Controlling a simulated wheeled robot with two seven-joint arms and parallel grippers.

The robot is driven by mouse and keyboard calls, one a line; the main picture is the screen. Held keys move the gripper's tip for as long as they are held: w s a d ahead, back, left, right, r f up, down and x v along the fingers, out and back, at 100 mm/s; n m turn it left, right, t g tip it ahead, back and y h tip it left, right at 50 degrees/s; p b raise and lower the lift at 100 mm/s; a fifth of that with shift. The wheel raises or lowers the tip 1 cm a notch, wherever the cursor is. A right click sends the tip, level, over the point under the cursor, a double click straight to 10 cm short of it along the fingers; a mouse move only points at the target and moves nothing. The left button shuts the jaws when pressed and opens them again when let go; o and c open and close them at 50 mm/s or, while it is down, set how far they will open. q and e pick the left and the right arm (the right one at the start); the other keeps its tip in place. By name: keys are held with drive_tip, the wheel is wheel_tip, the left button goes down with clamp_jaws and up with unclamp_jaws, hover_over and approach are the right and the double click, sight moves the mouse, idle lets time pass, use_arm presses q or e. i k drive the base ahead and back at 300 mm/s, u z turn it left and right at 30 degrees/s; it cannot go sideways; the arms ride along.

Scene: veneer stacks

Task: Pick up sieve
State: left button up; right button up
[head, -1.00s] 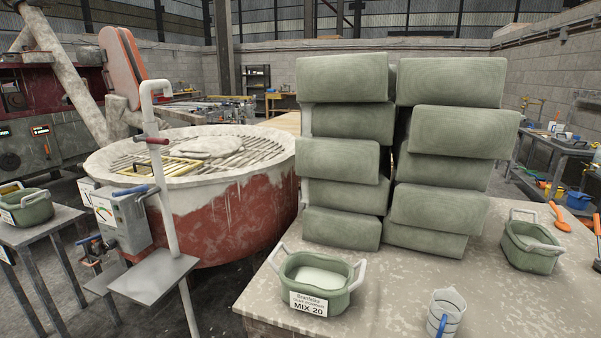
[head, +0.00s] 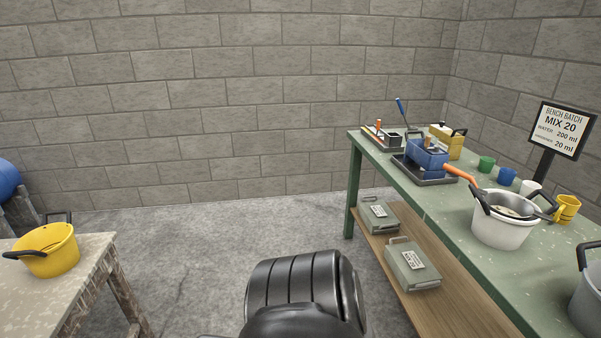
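A grey, bowl-shaped metal piece that looks like the sieve (head: 514,204) rests in the top of a white pot (head: 503,232) on the green bench at the right. An orange handle (head: 461,173) reaches up and left from the pot's rim. I cannot tell for sure that it belongs to the bowl piece, and mesh is too small to make out. A black rounded part of my arm shows at the bottom middle, apart from the bench. No gripper fingers show in this view.
A yellow pot (head: 47,255) stands on a table at left. Floor between is clear.

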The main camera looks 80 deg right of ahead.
sight(510, 205)
drive_tip(key=z, duration=4.05)
